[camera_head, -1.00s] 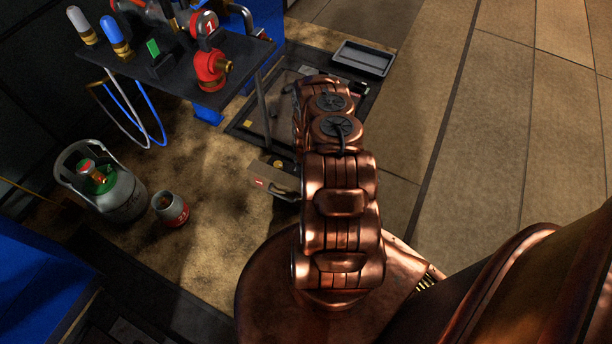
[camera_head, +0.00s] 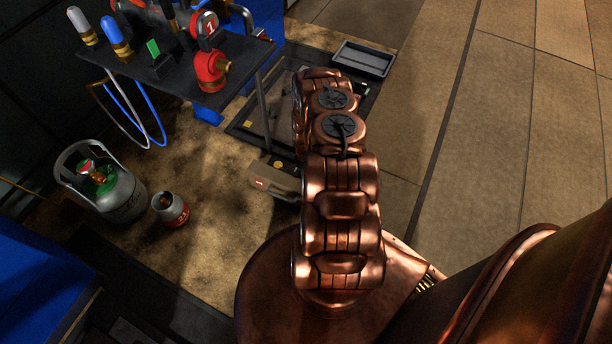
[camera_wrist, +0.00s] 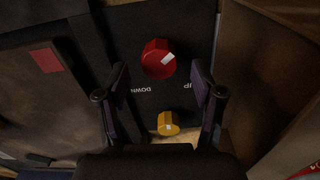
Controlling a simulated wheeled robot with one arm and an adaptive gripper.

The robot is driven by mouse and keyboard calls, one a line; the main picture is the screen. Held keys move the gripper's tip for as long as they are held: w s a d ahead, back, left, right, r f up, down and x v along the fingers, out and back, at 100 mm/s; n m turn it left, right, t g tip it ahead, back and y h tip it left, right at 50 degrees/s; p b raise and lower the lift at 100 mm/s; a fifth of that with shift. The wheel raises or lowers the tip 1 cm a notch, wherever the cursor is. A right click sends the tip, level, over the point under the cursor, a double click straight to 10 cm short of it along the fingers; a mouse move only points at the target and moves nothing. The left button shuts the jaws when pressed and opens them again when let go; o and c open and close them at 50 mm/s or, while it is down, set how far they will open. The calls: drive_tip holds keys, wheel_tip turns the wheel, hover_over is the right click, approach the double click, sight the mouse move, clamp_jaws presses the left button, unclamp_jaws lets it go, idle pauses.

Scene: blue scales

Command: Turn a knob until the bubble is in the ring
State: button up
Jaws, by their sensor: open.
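A red knob (camera_wrist: 158,59) with a white pointer mark stands on a dark panel (camera_wrist: 185,20) in the wrist view. The words UP and DOWN are printed on the panel below it, upside down. A smaller yellow knob (camera_wrist: 168,124) sits nearer to my gripper's base. My gripper (camera_wrist: 160,69) is open, with one dark finger on each side of the red knob and a visible gap to it on both sides in this view. I cannot tell the fingers' height against the knob. My arm hides most of the gripper in the head view. No bubble or ring can be made out.
In the head view, a dark platform (camera_head: 244,132) lies on the floor beyond my arm, with a grey tray (camera_head: 363,60) behind. A gas cylinder (camera_head: 122,199) and small canister (camera_head: 171,210) stand left. The right floor is clear.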

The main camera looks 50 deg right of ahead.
wheel_tip(320, 180, up, 10)
drive_tip(key=shift+f, duration=0.15)
idle(0.5)
idle(0.6)
